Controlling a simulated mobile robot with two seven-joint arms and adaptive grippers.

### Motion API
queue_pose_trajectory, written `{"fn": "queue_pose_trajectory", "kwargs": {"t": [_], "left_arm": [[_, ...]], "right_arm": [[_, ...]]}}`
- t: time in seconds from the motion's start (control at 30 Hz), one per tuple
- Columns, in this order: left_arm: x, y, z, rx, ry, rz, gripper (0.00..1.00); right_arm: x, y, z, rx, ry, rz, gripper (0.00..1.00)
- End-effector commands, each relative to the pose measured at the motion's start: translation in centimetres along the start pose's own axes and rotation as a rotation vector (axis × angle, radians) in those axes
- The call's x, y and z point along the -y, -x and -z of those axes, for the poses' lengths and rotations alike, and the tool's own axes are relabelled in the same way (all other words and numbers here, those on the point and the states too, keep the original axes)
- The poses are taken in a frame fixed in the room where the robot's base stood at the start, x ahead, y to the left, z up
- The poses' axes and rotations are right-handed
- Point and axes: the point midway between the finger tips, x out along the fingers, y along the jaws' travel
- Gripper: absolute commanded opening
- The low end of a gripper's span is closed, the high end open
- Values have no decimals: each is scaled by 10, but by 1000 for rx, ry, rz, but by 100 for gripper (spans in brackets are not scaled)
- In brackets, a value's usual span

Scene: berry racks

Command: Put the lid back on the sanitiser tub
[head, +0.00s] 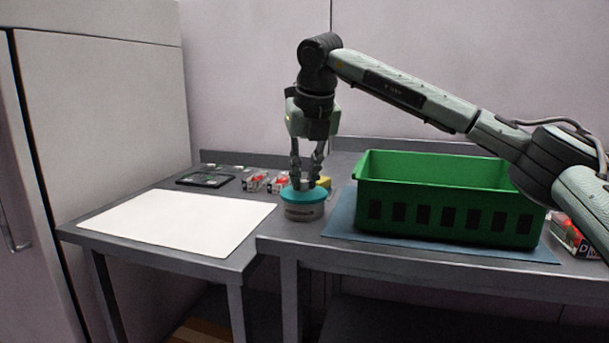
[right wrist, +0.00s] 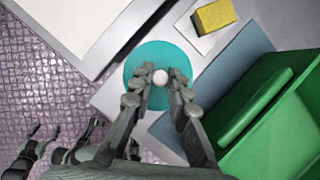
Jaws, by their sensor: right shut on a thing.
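The sanitiser tub (head: 304,211) is a short pale round tub with a dark label band, standing near the front left corner of the right-hand steel counter. The teal lid (head: 289,195) sits level over the tub's top; I cannot tell if it is fully seated. In the right wrist view the lid (right wrist: 152,54) is a teal disc with a white knob (right wrist: 160,77). My right gripper (head: 308,178) points straight down from above, its fingertips shut on the knob. My left gripper (right wrist: 42,142) seems to show dark at the lower left of the right wrist view; its jaws are unclear.
A green crate (head: 450,212) stands on a blue mat (head: 340,222) right of the tub. A yellow block (right wrist: 214,15) is behind the tub. Small red-and-white punnets (head: 256,180) and a black tray (head: 206,181) lie at the back. A white board (head: 175,221) covers the left table.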

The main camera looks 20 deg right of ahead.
Motion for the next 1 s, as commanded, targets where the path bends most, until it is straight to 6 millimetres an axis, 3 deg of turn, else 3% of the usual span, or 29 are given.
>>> {"fn": "queue_pose_trajectory", "kwargs": {"t": [0.17,0.2,0.37,0.6,0.77,1.0], "left_arm": [[0,0,0,0,0,0,71],[0,0,0,0,0,0,71],[0,0,0,0,0,0,71],[0,0,0,-1,0,0,71],[0,0,0,-1,0,0,71],[0,0,1,-1,1,0,71]], "right_arm": [[0,0,0,1,0,0,0],[0,0,0,1,0,0,18],[0,0,0,1,0,0,38],[0,0,0,1,0,0,41],[0,0,0,1,0,0,61],[0,0,0,1,0,0,61]]}}
